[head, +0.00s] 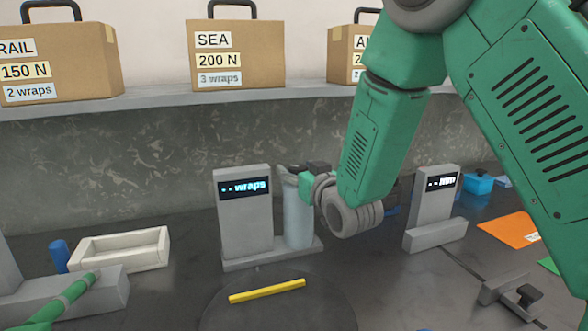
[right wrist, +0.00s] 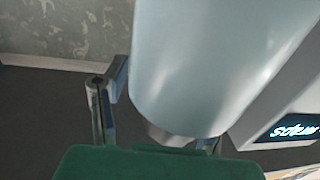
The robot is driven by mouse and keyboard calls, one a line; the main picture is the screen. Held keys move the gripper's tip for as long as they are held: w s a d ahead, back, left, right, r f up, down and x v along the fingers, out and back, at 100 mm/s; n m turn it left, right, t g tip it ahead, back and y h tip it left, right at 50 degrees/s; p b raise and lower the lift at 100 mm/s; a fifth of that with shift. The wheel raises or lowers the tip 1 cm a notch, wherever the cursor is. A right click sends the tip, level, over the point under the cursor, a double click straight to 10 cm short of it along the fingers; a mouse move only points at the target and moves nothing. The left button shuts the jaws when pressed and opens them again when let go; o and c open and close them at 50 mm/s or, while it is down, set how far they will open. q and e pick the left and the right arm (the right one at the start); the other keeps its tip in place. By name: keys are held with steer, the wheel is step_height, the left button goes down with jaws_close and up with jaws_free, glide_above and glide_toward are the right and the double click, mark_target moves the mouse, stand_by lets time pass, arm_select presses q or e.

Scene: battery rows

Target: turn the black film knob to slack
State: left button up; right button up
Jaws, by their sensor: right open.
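The pale film roll (head: 298,215) stands upright beside a grey post (head: 244,215) with a lit "wraps" display. My right gripper (head: 297,172) is at the upper part of the roll, its fingers small and partly hidden. In the right wrist view the roll (right wrist: 205,65) fills the middle, with one finger of my open gripper (right wrist: 158,125) to its left; the other is mostly hidden. Dark parts show at the roll's top, but I cannot tell a knob from the gripper there. My left gripper is not clearly in view.
A yellow bar (head: 267,291) lies on a round dark plate in front. A white tray (head: 120,249) stands left. Another display post (head: 433,206) and a grey bracket with a black knob (head: 528,294) are on the right. Labelled boxes (head: 237,73) stand on the shelf behind.

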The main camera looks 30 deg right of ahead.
steer(key=shift+s+a+r, duration=0.1)
steer(key=shift+a+r, duration=0.15)
steer(key=shift+a, duration=0.3)
steer(key=shift+c, duration=1.3)
steer(key=shift+a, duration=0.4)
jaws_close()
steer(key=shift+d+f, duration=0.2)
steer(key=shift+d, duration=0.25)
arm_select(q)
steer(key=shift+a+f, duration=0.2)
steer(key=shift+a, duration=0.3)
arm_select(e)
steer(key=shift+a+f, duration=0.1)
steer(key=shift+a, duration=0.05)
